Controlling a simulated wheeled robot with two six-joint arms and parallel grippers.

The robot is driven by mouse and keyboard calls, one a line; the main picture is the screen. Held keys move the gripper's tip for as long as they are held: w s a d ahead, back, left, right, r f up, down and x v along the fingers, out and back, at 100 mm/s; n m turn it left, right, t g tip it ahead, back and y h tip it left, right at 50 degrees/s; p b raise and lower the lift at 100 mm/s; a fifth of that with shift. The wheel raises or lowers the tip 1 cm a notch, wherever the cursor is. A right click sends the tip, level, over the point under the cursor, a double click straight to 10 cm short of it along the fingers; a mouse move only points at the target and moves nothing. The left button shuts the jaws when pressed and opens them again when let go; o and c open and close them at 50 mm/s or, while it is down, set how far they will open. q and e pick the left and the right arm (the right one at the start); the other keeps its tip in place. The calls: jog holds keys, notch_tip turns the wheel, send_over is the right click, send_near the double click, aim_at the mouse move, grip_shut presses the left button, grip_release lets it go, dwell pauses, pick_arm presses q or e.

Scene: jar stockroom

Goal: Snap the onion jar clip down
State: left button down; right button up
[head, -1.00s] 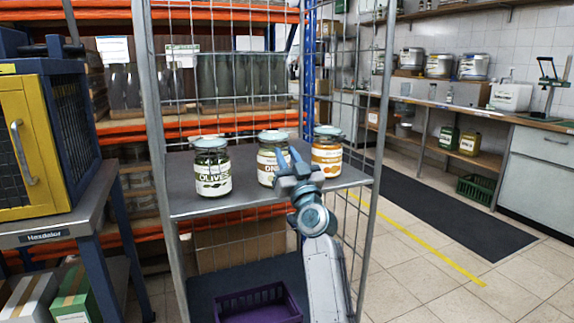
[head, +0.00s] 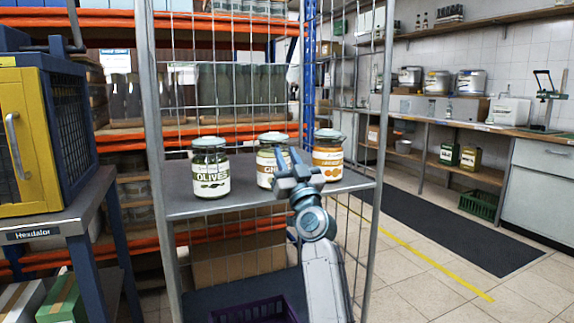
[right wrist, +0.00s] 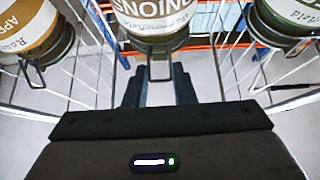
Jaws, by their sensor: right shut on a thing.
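In the right wrist view the onion jar (right wrist: 152,14) appears upside down. Its wire clip (right wrist: 160,70) sticks out from the lid side between my right fingertips. My right gripper (head: 283,157) is in front of the jar, partly covering its label. It also shows in the right wrist view (right wrist: 160,90), shut on the wire clip. My left gripper is not in view.
An olives jar (head: 211,170) stands left of the onion jar and an orange-labelled jar (head: 328,157) close on its right. Trolley posts (head: 152,125) and wire mesh enclose the shelf. A yellow and blue cage (head: 30,150) sits on a table at the left.

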jog(key=shift+b, duration=0.35)
dwell(0.3)
jog(key=o, duration=1)
jog(key=shift+f, duration=0.1)
jog(key=v, duration=1)
jog(key=shift+s+d+f, duration=0.1)
jog(key=shift+s+f, duration=0.1)
jog(key=shift+s, duration=0.1)
